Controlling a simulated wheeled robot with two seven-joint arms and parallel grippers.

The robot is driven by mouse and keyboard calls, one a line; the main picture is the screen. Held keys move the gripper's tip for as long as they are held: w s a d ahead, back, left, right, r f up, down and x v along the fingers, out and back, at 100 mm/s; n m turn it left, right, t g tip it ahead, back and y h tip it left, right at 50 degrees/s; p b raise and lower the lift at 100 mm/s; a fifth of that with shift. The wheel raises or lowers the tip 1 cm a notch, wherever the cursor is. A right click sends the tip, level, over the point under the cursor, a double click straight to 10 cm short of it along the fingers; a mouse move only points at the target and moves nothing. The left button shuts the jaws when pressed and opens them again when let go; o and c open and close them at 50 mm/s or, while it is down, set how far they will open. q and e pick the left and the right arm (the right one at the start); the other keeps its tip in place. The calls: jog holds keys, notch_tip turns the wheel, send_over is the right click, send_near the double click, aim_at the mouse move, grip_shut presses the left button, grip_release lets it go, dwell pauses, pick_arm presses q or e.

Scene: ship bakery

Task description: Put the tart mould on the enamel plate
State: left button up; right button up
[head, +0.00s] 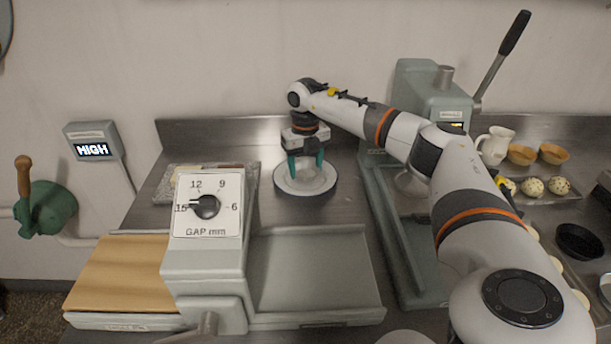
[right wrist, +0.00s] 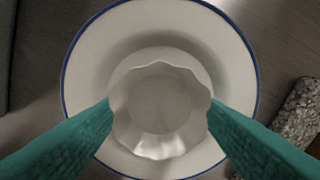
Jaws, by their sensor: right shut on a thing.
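The enamel plate (head: 290,190) is white with a dark blue rim and lies on the steel counter at the back. It fills most of the right wrist view (right wrist: 92,50). My right gripper (head: 305,168) points down over the plate with its green fingers. In the right wrist view my right gripper (right wrist: 160,120) is shut on the tart mould (right wrist: 160,104), a pale, wavy-edged round cup. The mould is over the middle of the plate. I cannot tell whether it touches the plate. My left gripper is not in view.
A dough sheeter with a gap dial (head: 206,206) stands in front, left of the plate. A grey-green lever press (head: 432,90) stands to the right. A speckled stone slab (right wrist: 300,105) lies close to the plate. A white jug (head: 496,145) and bowls are far right.

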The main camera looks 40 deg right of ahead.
aim_at(305, 174)
jog(key=shift+f, duration=0.6)
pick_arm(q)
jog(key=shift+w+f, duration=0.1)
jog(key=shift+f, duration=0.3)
pick_arm(e)
jog(key=shift+w+r, duration=0.1)
jog(key=o, duration=0.9)
jog(key=shift+o, duration=0.2)
jog(key=shift+r, duration=0.25)
pick_arm(q)
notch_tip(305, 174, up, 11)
jog(key=p, duration=1.1)
pick_arm(e)
notch_tip(305, 174, up, 12)
jog(key=shift+f, duration=0.15)
